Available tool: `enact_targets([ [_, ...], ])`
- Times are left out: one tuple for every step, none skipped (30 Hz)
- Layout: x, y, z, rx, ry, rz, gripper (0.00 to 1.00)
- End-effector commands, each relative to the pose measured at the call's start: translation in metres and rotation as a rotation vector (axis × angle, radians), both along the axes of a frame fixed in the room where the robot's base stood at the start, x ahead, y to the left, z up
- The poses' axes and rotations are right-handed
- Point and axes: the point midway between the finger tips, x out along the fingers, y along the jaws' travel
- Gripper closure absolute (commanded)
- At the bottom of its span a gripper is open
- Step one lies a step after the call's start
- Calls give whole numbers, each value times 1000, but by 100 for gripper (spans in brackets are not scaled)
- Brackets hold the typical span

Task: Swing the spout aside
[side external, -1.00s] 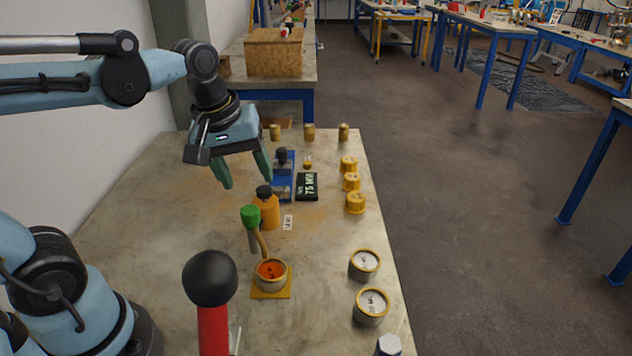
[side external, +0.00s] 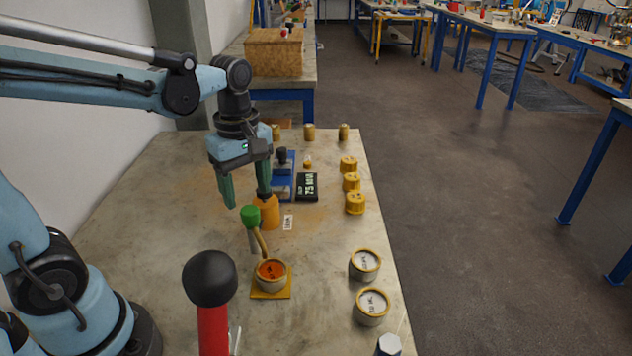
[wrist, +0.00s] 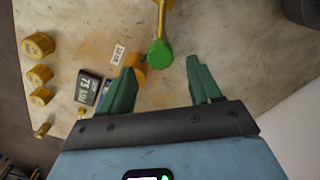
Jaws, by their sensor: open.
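The spout (side external: 261,243) is a thin brass tube with a green end (side external: 251,216), rising from a small round vessel (side external: 271,277) with an orange top on a yellow square plate. In the wrist view the green end (wrist: 159,53) lies between and just beyond my fingertips, with the tube running up out of the picture. My gripper (side external: 247,201) is open, green fingers pointing down, above and slightly behind the green end in the side view. It appears empty, and the wrist view also shows it open (wrist: 160,68). I cannot tell whether a finger touches the spout.
An orange bottle (side external: 263,213) stands close behind the spout, partly hidden by one finger. A blue stand (side external: 282,187) and a black display (side external: 307,186) are beyond it. Yellow caps (side external: 351,182) and two round vessels (side external: 365,265) line the right edge. A black ball-topped red post (side external: 211,280) stands in front.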

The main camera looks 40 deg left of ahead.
Motion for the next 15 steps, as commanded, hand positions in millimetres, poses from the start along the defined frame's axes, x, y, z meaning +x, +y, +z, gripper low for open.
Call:
enact_targets([
  [0,0,-8,0,0,0,37],
  [0,0,-12,0,0,-1,37],
  [0,0,-17,0,0,-1,37],
  [0,0,-21,0,-1,-1,37],
  [0,0,-25,0,-1,-1,37],
  [0,0,-30,0,-1,-1,37],
  [0,0,-33,0,-1,-1,37],
  [0,0,-36,0,-1,-1,37],
  [0,0,-40,0,-1,-1,37],
  [0,0,-43,0,-1,-1,37],
  [0,0,-45,0,-1,-1,37],
  [0,0,-48,0,-1,-1,37],
  [0,0,-50,0,-1,-1,37],
  [0,0,-51,0,-1,-1,37],
  [0,0,-53,1,-1,-1,37],
])
